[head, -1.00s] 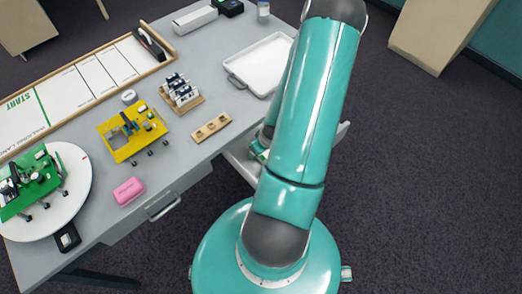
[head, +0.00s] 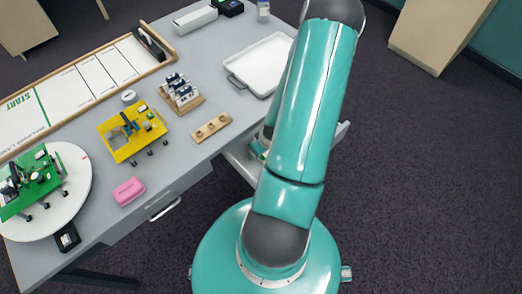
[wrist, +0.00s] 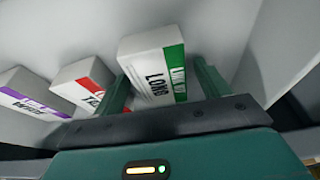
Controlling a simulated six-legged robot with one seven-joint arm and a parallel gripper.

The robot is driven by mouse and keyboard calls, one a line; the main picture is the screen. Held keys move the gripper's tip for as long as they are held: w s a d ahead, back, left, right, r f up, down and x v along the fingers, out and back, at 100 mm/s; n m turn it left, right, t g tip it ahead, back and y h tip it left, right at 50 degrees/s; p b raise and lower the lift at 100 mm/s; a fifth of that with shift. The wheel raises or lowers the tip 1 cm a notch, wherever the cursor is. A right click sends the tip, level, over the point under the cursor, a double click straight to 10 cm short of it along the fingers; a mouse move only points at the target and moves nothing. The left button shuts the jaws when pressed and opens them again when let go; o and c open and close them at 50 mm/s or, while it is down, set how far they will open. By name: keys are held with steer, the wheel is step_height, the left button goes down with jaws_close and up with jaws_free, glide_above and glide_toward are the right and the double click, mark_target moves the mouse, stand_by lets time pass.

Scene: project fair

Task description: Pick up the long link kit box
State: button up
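The long link kit box (wrist: 150,65) is white with a green band and the words LONG LINK. In the wrist view it stands tilted between the two green fingers of my gripper (wrist: 162,82). The left finger is close to the box's left side, and a narrow gap shows at the right finger. The fingers are apart, and I see no firm grip on the box. In the head view my arm hides the gripper and this box.
In the wrist view a red-banded box (wrist: 82,82) and a purple-banded box (wrist: 32,92) stand to the left. A pale wall (wrist: 290,50) rises close on the right. In the head view the grey table (head: 210,55) holds models and a white tray (head: 262,62).

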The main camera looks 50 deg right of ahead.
steer(key=c, duration=0.9)
steer(key=shift+r, duration=0.2)
